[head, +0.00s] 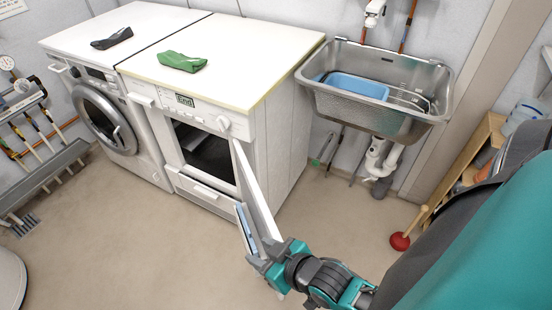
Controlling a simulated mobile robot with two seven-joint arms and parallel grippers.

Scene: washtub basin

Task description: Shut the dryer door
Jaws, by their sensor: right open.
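The dryer (283,135) is the right one of two white machines, with a control panel and a dark square opening (203,150) in its front. Its door (257,195) stands wide open, hinged at the right of the opening and swung out toward me, seen nearly edge-on. My right gripper (268,255) is open at the door's near free edge. It looks to be touching or very close to the door; I cannot tell whether the fingers straddle it. My left gripper is out of view.
A washing machine (150,150) with a round door stands left of the dryer. Folded green cloth (182,61) and dark cloth (111,38) lie on top. A metal sink (375,115) with a blue basin (357,86) hangs right. A red plunger (401,241) stands on the floor. The floor before the dryer is clear.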

